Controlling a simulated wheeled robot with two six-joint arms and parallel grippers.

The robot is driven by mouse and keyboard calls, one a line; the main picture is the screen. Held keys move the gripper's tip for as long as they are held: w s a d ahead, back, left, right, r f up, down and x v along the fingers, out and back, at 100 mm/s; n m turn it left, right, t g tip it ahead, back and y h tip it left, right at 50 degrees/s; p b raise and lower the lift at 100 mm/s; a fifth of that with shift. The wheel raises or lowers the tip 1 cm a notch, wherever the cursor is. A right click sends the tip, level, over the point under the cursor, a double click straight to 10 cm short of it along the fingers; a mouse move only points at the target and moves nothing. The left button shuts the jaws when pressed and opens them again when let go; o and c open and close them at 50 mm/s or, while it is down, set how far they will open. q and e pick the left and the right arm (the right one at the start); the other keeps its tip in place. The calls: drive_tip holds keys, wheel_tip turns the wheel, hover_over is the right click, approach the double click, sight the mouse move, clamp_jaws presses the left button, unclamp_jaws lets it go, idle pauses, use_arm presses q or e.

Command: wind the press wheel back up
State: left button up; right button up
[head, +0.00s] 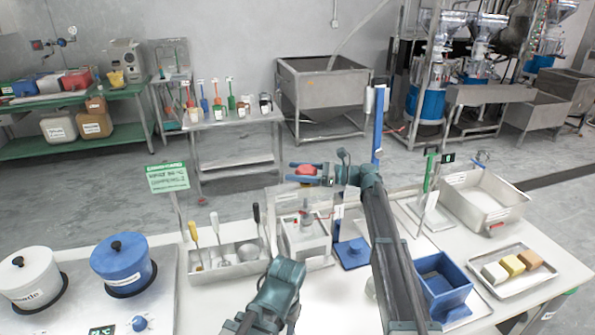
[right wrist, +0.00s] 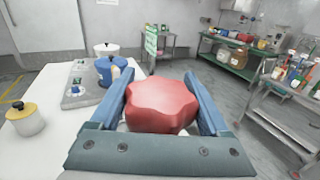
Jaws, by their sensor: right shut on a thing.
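The press wheel is a red, lobed knob (head: 306,170) at the top of the press (head: 305,238), a grey metal frame in the middle of the table. My right gripper (head: 301,172) comes in from the right and is shut on the wheel. In the right wrist view, the red wheel (right wrist: 162,105) sits between the two blue fingers (right wrist: 160,100), one at each side. The press's inner parts are small and partly hidden. Of my left arm only a link shows at the bottom middle of the head view; its gripper does not show.
A utensil tray (head: 222,262) and a blue pot (head: 123,262) stand left of the press. A tray with several blocks (head: 515,276) and a metal basin (head: 485,200) are farther right.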

drive_tip(key=shift+s+n+g+h, duration=0.15)
drive_tip(key=shift+s+n+g, duration=0.1)
drive_tip(key=shift+n+g, duration=1.15)
drive_tip(key=shift+s+n+g+h, duration=0.2)
drive_tip(key=shift+n+g, duration=0.6)
drive_tip(key=shift+g, duration=1.2)
drive_tip(key=shift+s, duration=0.1)
drive_tip(key=o, duration=1.2)
drive_tip(key=shift+d, duration=0.15)
